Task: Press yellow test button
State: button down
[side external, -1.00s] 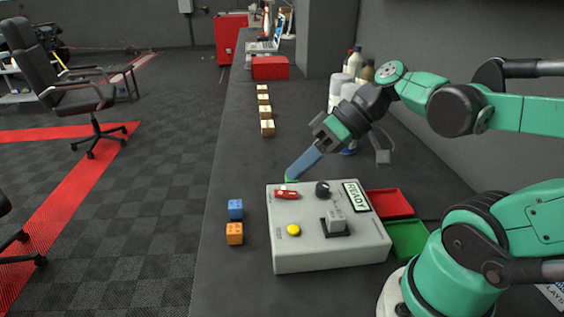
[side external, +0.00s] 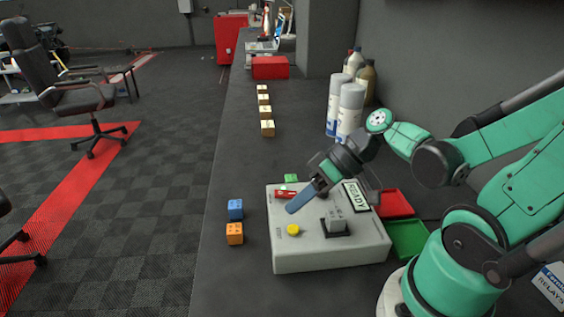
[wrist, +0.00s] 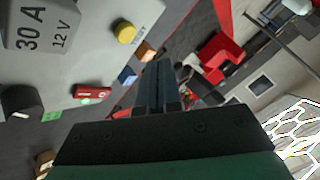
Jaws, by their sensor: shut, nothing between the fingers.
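The yellow button (side external: 293,230) sits on the near left of the grey control box's top (side external: 330,260). It also shows in the wrist view (wrist: 125,32), at the upper middle. My gripper (side external: 290,210) is shut and empty, its blue-grey fingers slanting down to the left above the box. In the side view the fingertips appear just behind the button and apart from it. In the wrist view the shut fingers (wrist: 158,85) point up the picture, with the button to their left. The fingers and wrist partly cover the black knob.
The box also carries a red switch (side external: 286,194), a relay block (side external: 334,222) marked 30 A in the wrist view, and a READY display (side external: 355,197). Blue (side external: 235,209) and orange (side external: 235,233) cubes stand left. Red (side external: 396,204) and green (side external: 408,238) trays lie right.

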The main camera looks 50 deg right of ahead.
jog(key=shift+f, duration=1.15)
jog(key=shift+f, duration=0.1)
dwell(1.2)
jog(key=shift+f, duration=0.3)
dwell(0.5)
jog(key=shift+r, duration=0.4)
jog(key=shift+r, duration=2.55)
